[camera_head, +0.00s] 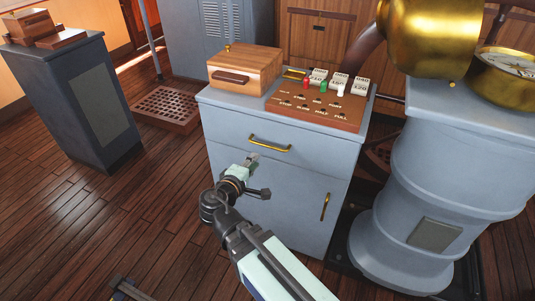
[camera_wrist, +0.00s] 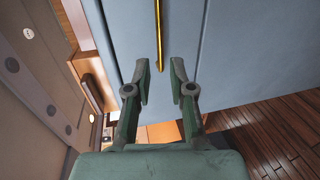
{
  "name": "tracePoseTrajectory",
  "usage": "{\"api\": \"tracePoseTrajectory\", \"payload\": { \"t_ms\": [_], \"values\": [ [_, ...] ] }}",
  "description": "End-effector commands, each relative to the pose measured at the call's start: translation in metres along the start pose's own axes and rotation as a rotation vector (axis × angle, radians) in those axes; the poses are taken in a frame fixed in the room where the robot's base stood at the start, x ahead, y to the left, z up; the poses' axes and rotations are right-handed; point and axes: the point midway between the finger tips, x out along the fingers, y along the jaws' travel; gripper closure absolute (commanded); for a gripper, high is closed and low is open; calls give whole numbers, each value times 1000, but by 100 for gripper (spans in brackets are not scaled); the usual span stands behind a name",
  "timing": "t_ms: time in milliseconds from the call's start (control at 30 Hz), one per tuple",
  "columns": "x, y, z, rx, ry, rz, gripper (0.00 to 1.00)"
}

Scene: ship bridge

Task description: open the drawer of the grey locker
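The grey locker (camera_head: 226,200) stands in the middle of the head view. Its upper drawer (camera_head: 235,130) looks shut, with a horizontal brass handle (camera_head: 270,143) on its front. My gripper (camera_head: 253,159) is close to the drawer front, just below and left of the handle there. In the wrist view the two fingers of my gripper (camera_wrist: 160,68) are apart and empty. The brass handle (camera_wrist: 158,32) runs vertically there, in line with the gap, its near end showing between the fingertips. I cannot tell whether anything touches it.
Below the drawer is a door with a vertical brass handle (camera_head: 325,206). A wooden box (camera_head: 245,69) and a board with coloured pegs (camera_head: 318,105) sit on top. A grey pedestal (camera_head: 435,205) stands close on the right. The wooden floor (camera_head: 120,215) at left is largely free.

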Motion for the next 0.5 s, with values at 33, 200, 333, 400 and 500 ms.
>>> {"api": "tracePoseTrajectory", "payload": {
  "t_ms": [33,200,333,400,500],
  "values": [
    [8,-3,0,2,-1,2,78],
    [44,1,-1,0,-3,0,78],
    [69,1,-1,0,-3,0,78],
    [81,1,-2,0,-2,0,78],
    [96,1,-1,0,-2,0,78]
  ]
}}
